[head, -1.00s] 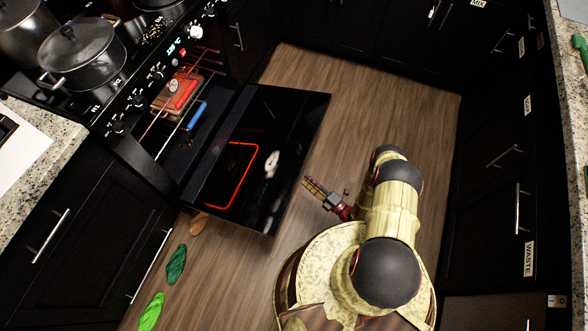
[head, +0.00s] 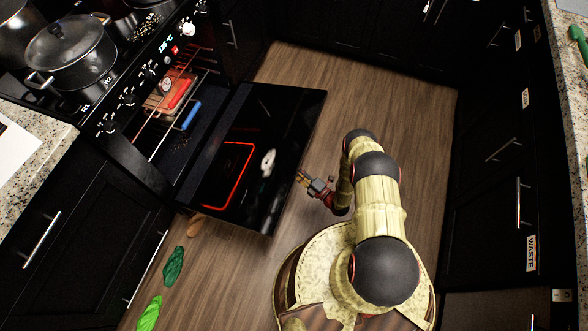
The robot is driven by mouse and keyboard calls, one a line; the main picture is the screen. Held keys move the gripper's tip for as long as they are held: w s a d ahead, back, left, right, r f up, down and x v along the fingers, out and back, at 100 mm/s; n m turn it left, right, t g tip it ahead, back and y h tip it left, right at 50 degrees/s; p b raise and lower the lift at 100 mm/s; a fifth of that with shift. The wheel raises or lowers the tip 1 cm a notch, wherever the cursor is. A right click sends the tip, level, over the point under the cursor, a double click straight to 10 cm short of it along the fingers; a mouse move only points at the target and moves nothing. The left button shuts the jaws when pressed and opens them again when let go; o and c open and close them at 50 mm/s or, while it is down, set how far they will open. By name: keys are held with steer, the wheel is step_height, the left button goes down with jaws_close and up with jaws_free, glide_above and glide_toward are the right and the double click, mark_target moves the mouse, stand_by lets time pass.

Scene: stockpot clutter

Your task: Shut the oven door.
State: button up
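The black oven door (head: 288,118) hangs open, folded down from the oven and reaching out over the wooden floor. Its glassy inner face carries red and white reflections. The oven cavity (head: 205,125) shows wire racks, with a red item (head: 181,92) and a blue item (head: 191,115) inside. My gripper (head: 302,178) is at the right, outer edge of the door, pointing left toward it. I cannot tell whether it touches the door. Its fingers are small and partly dark here, so their opening is unclear.
A lidded pot (head: 72,52) stands on the stove top. A dark green cloth-like item (head: 174,266) and a bright green one (head: 149,314) lie on the floor at lower left, near a brown item (head: 200,226). The floor (head: 400,110) beyond the door is clear.

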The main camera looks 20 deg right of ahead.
steer(key=shift+c, duration=0.4)
steer(key=c, duration=0.8)
jaws_close()
